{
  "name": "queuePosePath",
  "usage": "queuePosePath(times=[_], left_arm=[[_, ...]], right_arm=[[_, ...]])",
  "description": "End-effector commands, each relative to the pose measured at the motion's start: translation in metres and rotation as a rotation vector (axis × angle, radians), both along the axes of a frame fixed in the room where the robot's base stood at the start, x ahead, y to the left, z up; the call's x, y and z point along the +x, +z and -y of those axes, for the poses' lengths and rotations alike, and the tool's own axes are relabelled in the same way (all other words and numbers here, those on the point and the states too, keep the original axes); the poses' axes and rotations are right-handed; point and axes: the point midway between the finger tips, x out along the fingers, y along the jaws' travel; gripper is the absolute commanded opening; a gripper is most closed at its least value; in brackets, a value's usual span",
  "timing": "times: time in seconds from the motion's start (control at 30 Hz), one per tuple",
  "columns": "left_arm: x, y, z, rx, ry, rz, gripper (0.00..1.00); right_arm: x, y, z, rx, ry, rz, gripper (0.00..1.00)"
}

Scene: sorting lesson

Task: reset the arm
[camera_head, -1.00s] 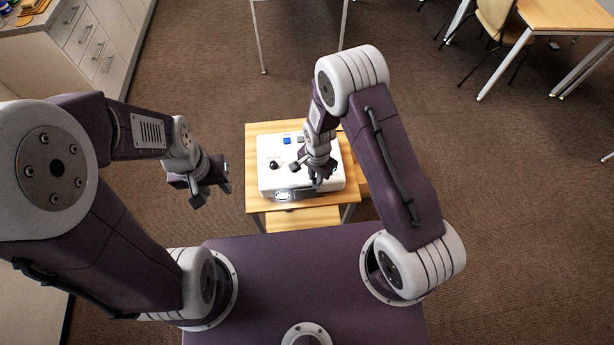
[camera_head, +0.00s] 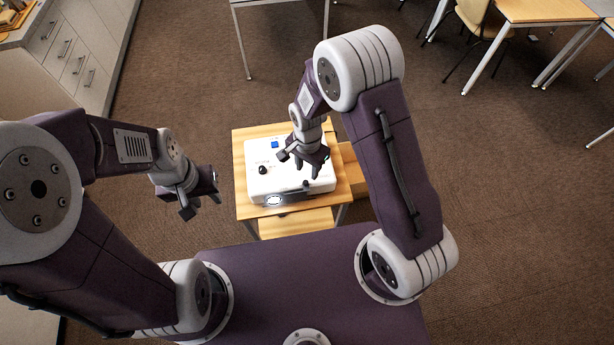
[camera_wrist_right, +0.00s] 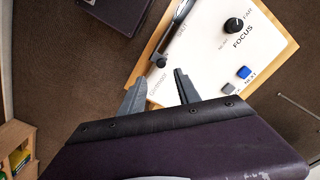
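My right gripper (camera_head: 305,170) hangs above the white projector-like device (camera_head: 315,186), over its right half. In the right wrist view the fingers of this gripper (camera_wrist_right: 158,92) stand apart with nothing between them. The device (camera_wrist_right: 195,60) lies beyond the fingertips; I cannot tell the exact gap. Its top carries a black focus knob (camera_wrist_right: 233,25), a blue button (camera_wrist_right: 244,72) and a grey button (camera_wrist_right: 229,88). A dark lever-like part (camera_wrist_right: 162,62) is at its edge. My left gripper (camera_head: 202,202) is left of the device, in free air, fingers apart and empty.
The device stands on a small wooden table (camera_head: 243,212) in front of my base. A white-legged table (camera_head: 285,2) is at the back. Wooden desks (camera_head: 540,10) and a chair (camera_head: 478,15) are at the upper right. Drawer cabinets (camera_head: 75,50) stand at the upper left. Carpet between is clear.

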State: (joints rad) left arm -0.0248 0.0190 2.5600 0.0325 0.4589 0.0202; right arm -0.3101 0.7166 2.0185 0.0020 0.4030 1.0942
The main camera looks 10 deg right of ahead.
Motion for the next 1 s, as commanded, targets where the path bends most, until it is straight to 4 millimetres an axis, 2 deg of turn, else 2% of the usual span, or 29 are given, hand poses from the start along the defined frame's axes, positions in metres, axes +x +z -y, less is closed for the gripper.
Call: queuePosePath(times=[0.1, 0.2, 0.73, 0.8, 0.87, 0.9, 0.97, 1.0], left_arm=[[0.000, -0.005, 0.000, 0.000, 0.000, 0.000, 0.36], [0.000, -0.005, 0.000, 0.000, 0.000, 0.000, 0.36], [0.000, -0.006, 0.000, 0.000, 0.000, 0.000, 0.36], [0.000, -0.017, 0.000, 0.000, 0.000, 0.000, 0.36], [0.000, -0.030, 0.000, 0.000, 0.000, 0.000, 0.36], [0.000, -0.041, 0.000, 0.000, 0.000, 0.000, 0.36], [0.000, -0.057, 0.000, 0.000, 0.000, 0.000, 0.36], [0.000, -0.066, 0.000, 0.000, 0.000, 0.000, 0.36]], right_arm=[[0.000, 0.016, 0.000, 0.001, 0.000, 0.002, 0.39], [-0.001, 0.023, 0.001, 0.000, 0.000, 0.000, 0.39], [0.000, 0.023, 0.002, 0.000, -0.003, -0.001, 0.39], [0.008, 0.020, 0.008, 0.007, -0.029, 0.024, 0.39], [0.020, 0.028, 0.019, 0.021, -0.067, 0.075, 0.39], [0.020, 0.034, 0.031, 0.028, -0.100, 0.102, 0.39], [0.011, 0.042, 0.051, 0.034, -0.130, 0.138, 0.39], [0.000, 0.045, 0.065, 0.031, -0.104, 0.156, 0.39]])
